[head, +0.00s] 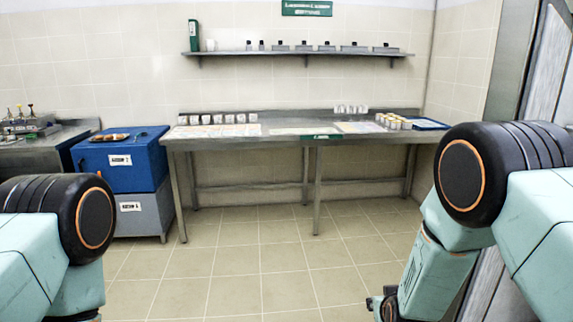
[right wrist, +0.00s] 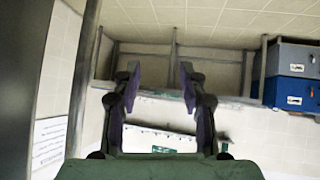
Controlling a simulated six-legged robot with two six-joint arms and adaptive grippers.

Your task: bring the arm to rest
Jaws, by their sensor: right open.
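My right arm comes in from the right in the head view, bent downward. Its right gripper (head: 383,306) shows only in part at the bottom edge there. In the right wrist view the right gripper (right wrist: 158,80) is open, its two fingers spread apart with nothing between them. It is clear of the table and touches nothing that I can see. My left arm shows at the lower left of the head view; its gripper is out of the picture.
A steel table (head: 290,140) with white containers stands against the tiled wall; a shelf (head: 300,53) hangs above. Stacked blue (head: 125,165) and grey (head: 142,213) boxes stand left, beside a steel counter (head: 35,150). A metal door (head: 548,70) is right. The floor (head: 265,270) ahead is clear.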

